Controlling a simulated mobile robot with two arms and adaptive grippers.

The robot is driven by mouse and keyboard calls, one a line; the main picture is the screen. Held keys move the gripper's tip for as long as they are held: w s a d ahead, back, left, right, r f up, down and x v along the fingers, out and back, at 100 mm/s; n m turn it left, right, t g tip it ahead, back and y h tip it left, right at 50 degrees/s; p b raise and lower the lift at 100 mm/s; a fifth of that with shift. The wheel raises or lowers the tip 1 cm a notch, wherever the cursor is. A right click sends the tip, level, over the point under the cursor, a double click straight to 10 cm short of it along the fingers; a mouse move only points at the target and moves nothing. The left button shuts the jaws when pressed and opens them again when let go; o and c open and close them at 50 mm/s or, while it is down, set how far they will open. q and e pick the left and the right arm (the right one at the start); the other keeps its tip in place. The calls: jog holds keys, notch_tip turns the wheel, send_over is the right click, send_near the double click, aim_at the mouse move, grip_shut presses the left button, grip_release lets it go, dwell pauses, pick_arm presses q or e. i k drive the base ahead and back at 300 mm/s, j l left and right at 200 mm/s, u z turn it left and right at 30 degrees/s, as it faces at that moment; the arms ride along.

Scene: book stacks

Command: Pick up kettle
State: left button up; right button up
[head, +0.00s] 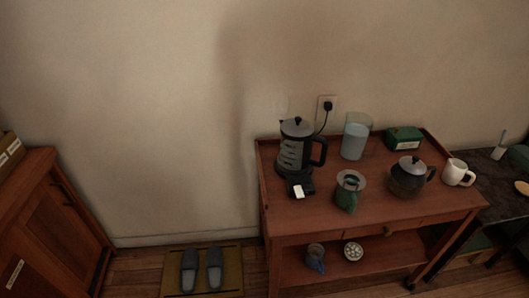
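A kettle (292,151) with a dark lid and a black handle on its right side stands upright at the left end of the wooden side table (385,218). It sits on a dark base (301,187) with a small light panel at the front. A black cord runs behind it to a wall socket (327,105). A second pot, a dark round teapot (406,181) with a grey lid, stands on the same table further right. Neither of my grippers is in view.
Near the kettle are a clear pitcher (354,142), a green jug (347,192), a green box (404,138) and a white mug (456,173). The lower shelf holds small items. Slippers (214,268) lie on a mat left of the table. A wooden cabinet (55,225) stands far left.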

aim_at(295, 154)
jog(key=i+l+u, duration=0.15)
jog(key=l+u, duration=0.35)
jog(key=l, duration=0.35)
jog(key=l+u, duration=0.5)
jog(key=l, duration=0.35)
